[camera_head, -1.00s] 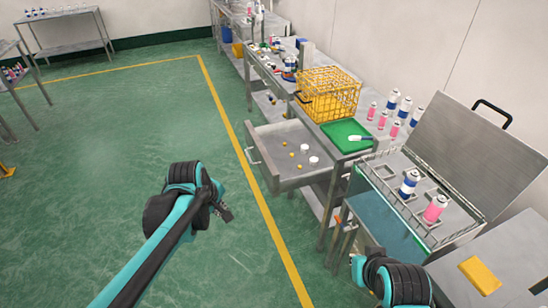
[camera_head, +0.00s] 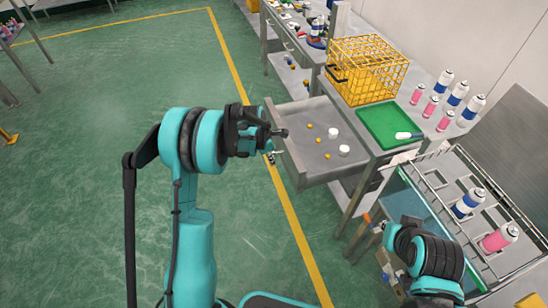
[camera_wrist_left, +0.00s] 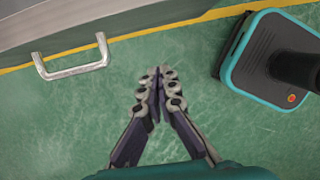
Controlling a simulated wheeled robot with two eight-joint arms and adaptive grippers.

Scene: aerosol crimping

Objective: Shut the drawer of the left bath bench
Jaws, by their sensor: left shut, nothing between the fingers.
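The drawer (camera_head: 318,140) of the left bath bench stands pulled out, with several small yellowish balls and white round pieces inside. Its handle (camera_wrist_left: 72,61) shows in the left wrist view at upper left, on the grey drawer front (camera_wrist_left: 90,20). My left gripper (camera_head: 277,143) is in front of the drawer's outer side, over the floor. In the left wrist view its fingers (camera_wrist_left: 159,78) are shut and empty, apart from the handle and to its right. My right arm shows at the lower right of the head view, but its fingertips are hidden.
A green tray (camera_head: 378,122) and a yellow wire basket (camera_head: 366,68) stand on the bench top. A water bath with a wire rack (camera_head: 455,205) holding cans is at right. Several cans stand along the wall. Green floor is free at left.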

